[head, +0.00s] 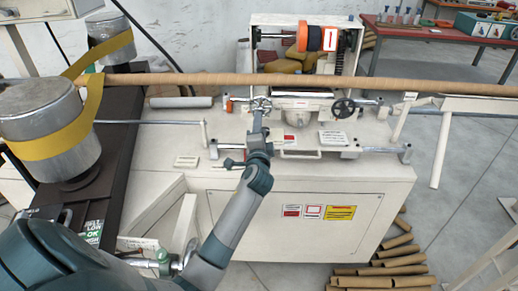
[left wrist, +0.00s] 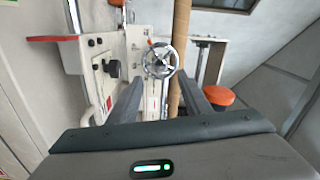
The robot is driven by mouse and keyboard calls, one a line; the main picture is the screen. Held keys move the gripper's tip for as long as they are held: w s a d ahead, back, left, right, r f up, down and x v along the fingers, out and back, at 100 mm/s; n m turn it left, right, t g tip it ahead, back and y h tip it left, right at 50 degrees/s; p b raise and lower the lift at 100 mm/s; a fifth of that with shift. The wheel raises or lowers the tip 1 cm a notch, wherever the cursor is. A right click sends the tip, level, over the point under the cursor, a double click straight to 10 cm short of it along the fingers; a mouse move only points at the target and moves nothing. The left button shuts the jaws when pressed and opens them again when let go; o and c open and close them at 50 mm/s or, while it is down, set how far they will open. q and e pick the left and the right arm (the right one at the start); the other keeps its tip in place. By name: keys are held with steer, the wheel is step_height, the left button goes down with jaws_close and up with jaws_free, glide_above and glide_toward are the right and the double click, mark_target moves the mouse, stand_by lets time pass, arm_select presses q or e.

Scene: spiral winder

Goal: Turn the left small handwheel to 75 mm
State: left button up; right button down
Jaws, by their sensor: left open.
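The left small handwheel (head: 262,103) is a silver spoked wheel on the left of the white winder's top. It shows clearly in the left wrist view (left wrist: 160,60), just beyond my fingertips. My left gripper (head: 258,118) reaches it from the front. In the left wrist view my left gripper's (left wrist: 161,88) fingers are spread, with the wheel in line with the gap and nothing clamped. I cannot tell whether a finger touches the rim. No millimetre reading is legible. My right gripper is not in view.
A dark handwheel (head: 344,108) stands to the right on the same machine. A long brown tube (head: 220,79) runs across just behind the handwheels. A small dark lever (head: 231,163) sits near my left forearm. Metal drums with yellow belts (head: 45,140) stand at left.

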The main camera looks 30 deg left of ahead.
arm_select(q)
steer(key=b+v, duration=0.1)
steer(key=v, duration=0.9)
steer(key=shift+b, duration=0.4)
steer(key=w+d+f+g+h, duration=0.1)
steer(key=d+f+h, duration=0.2)
steer(key=f, duration=1.1)
steer(key=s+d+f+g+h, duration=0.2)
steer(key=s+f, duration=0.2)
steer(key=f, duration=0.7)
steer(key=s+d+f+n+g+h, duration=0.1)
steer(key=s+d+f+g, duration=0.3)
steer(key=f, duration=0.7)
steer(key=s+d+f+t+h, duration=0.15)
steer(key=s+f, duration=0.35)
steer(key=f, duration=0.7)
steer(key=s+f+n+g, duration=0.2)
steer(key=s+f, duration=0.5)
steer(key=s, duration=0.7)
steer(key=s+d+f+n+g+h, duration=0.1)
steer(key=s+f+n+g, duration=0.1)
steer(key=s+f, duration=0.6)
steer(key=s+d+f+n+g+h, duration=0.1)
steer(key=s+f+g, duration=0.3)
steer(key=s, duration=1.7)
step_height(320, 180, down, 4)
steer(key=shift+s+d+r+n, duration=0.1)
steer(key=shift+s+d+n, duration=0.15)
steer(key=shift+n, duration=0.25)
